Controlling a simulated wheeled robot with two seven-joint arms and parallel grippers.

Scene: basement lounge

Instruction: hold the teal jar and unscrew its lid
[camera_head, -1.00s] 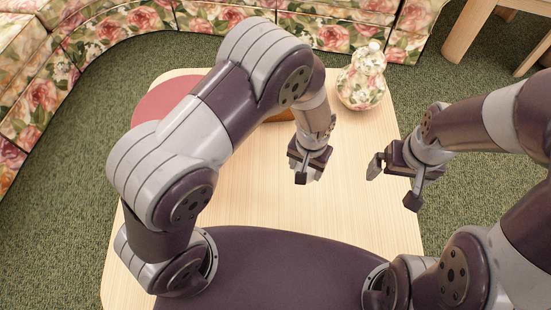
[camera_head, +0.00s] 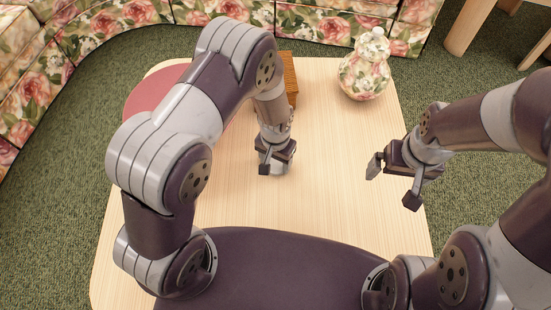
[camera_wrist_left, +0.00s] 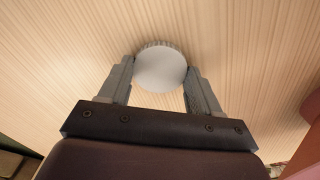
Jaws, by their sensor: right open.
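In the left wrist view, a round whitish lid (camera_wrist_left: 160,68) with a ribbed far edge sits between my left gripper's fingers (camera_wrist_left: 162,75), with a finger close against each side. I take it as the jar's lid; the jar body is hidden under it and no teal shows. In the head view, my left gripper (camera_head: 273,168) points down over the middle of the table, with a small pale patch of what it holds (camera_head: 282,168) beside its fingers. My right gripper (camera_head: 392,183) is open and empty near the table's right edge.
The pale wooden table (camera_head: 340,200) has free room in the middle and right. A floral vase (camera_head: 364,75) stands at the back right. A brown wooden box (camera_head: 290,75) and a pink round mat (camera_head: 150,92) are at the back, partly behind my left arm. A floral sofa (camera_head: 110,25) lies beyond.

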